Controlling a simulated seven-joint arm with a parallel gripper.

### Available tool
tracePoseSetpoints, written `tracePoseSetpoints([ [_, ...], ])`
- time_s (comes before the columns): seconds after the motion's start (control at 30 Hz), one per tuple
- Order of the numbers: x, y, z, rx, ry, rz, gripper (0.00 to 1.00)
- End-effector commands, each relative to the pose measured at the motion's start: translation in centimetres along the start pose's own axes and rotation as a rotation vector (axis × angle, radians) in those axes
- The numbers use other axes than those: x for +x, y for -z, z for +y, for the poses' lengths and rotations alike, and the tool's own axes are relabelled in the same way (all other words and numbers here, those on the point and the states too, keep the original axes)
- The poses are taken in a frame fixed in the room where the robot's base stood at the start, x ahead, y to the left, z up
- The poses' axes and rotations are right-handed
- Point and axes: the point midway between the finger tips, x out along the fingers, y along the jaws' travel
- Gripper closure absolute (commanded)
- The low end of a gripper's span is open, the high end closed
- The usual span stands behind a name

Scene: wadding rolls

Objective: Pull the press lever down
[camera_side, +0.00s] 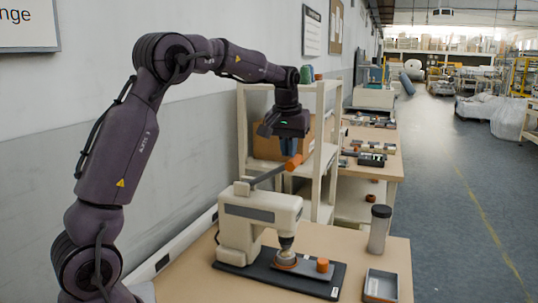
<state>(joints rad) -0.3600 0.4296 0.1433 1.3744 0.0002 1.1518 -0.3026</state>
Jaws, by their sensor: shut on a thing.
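The press (258,215) is a cream machine with a grey stripe on a black base plate (240,268), standing on the tan table. Its lever (268,175) is a dark bar that slants up to the right and ends in an orange handle (293,162). My gripper (289,148) points downward from above and is shut on the lever's orange handle. The fingertips are small and dark in this view, so the exact contact is hard to see. Below the press head, an orange ring sits around the base of the ram (286,253).
An orange knob (322,265) stands on the plate right of the ram. A grey tray (381,285) and a lidded tumbler (379,229) stand on the table's right side. A cream shelf (332,150) with a cardboard box (268,146) rises behind the press.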

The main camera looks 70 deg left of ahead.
Motion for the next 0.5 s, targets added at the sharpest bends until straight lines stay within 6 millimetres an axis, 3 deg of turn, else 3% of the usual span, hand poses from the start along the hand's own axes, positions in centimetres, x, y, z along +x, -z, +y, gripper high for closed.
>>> tracePoseSetpoints([
  [0.5, 0.97, -0.22, 0.20, 0.000, 0.009, -0.007, 1.00],
])
